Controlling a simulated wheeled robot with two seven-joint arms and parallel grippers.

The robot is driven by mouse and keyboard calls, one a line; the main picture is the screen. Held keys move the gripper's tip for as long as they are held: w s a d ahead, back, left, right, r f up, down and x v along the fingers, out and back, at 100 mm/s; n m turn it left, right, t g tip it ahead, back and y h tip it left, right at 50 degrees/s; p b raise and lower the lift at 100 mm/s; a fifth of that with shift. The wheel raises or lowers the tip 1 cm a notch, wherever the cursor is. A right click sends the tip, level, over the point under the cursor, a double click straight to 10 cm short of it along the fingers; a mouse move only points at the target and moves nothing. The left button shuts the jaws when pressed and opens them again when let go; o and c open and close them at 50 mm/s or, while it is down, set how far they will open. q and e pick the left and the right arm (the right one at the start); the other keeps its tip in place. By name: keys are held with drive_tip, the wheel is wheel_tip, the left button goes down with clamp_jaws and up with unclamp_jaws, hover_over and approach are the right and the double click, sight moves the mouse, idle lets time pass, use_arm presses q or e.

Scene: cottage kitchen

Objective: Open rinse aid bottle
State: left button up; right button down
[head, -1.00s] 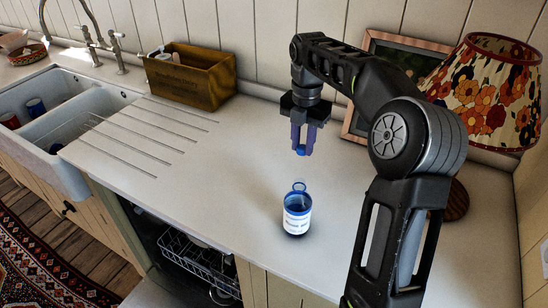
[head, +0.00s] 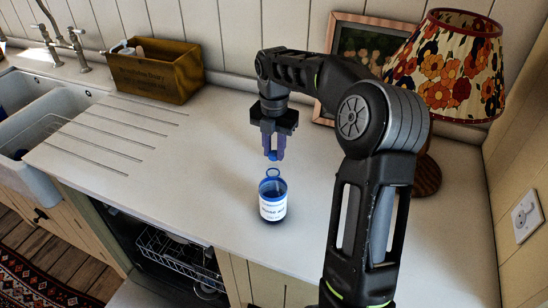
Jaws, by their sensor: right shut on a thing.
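The rinse aid bottle (head: 272,207) stands upright on the white counter, blue with a white label. A blue ring (head: 273,173) shows at its top. My right gripper (head: 272,154) points down just above the bottle, its fingers shut on a small blue piece that looks like the cap (head: 272,156). A small gap shows between the held piece and the ring in this view. My left gripper is not in view.
A wooden box (head: 155,75) stands by the wall at the back left, near the sink (head: 55,125). A floral lamp (head: 450,68) and a framed picture (head: 345,28) are behind my right arm. Below the counter, the dishwasher (head: 165,250) is open. The counter left of the bottle is clear.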

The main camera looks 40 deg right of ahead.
sight(274, 153)
drive_tip(key=shift+f, duration=1.65)
drive_tip(key=shift+f, duration=0.1)
drive_tip(key=c, duration=1.2)
unclamp_jaws()
drive_tip(key=shift+o, duration=0.2)
